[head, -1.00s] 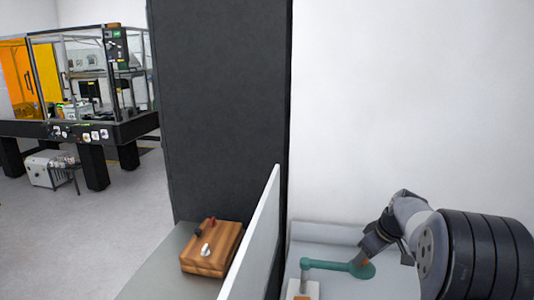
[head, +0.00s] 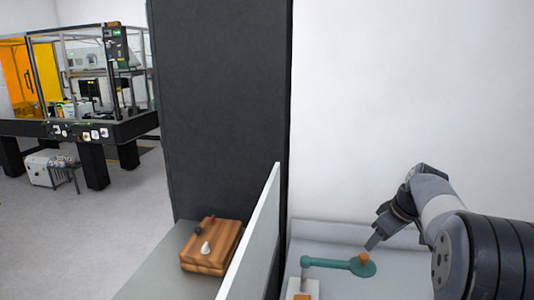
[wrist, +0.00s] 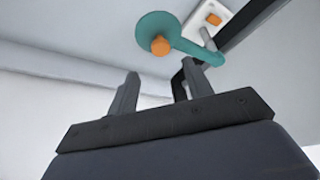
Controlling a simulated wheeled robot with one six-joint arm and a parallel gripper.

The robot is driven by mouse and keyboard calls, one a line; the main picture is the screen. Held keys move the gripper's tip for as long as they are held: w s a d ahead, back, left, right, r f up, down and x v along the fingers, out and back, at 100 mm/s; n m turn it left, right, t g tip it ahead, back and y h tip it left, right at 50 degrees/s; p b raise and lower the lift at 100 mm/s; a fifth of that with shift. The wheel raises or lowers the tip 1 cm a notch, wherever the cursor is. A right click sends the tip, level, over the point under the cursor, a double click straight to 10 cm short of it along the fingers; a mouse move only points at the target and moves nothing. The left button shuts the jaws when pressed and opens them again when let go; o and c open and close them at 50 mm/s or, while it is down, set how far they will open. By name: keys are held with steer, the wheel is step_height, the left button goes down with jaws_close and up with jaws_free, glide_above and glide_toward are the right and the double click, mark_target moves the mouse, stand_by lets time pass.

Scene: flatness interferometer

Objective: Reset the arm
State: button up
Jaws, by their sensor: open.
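My gripper (head: 374,243) is in the head view at the right, above and beside the round end of a teal arm-shaped piece (head: 330,262). The teal piece carries an orange knob (head: 364,259) on its round end, and its other end meets a short post over a white base. In the wrist view my gripper (wrist: 158,90) shows two separated fingers with nothing between them. The teal piece (wrist: 190,47) and its orange knob (wrist: 160,46) lie beyond the fingertips, apart from them.
A white partition (head: 255,235) stands left of the teal piece. Beyond it a wooden block with small knobs (head: 212,247) sits on a grey surface. A dark column (head: 225,110) rises behind. A framed optical bench (head: 80,130) stands far left. The grey surface around the teal piece looks clear.

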mark_target(364, 255)
steer(key=x, duration=0.7)
steer(key=shift+p, duration=0.4)
steer(key=s+m, duration=0.1)
steer(key=s+a+m, duration=0.1)
steer(key=s, duration=0.1)
steer(key=shift+s+a+r+m+t+h, duration=0.1)
steer(key=shift+s+m+t+h, duration=0.2)
steer(key=shift+h, duration=0.1)
steer(key=s+a+r+m+h, duration=0.3)
steer(key=s+a+m+h, duration=0.1)
steer(key=s+a+m, duration=0.6)
steer(key=shift+s+a+r+b, duration=0.2)
steer(key=shift+a+r+b, duration=0.15)
steer(key=shift+a, duration=0.7)
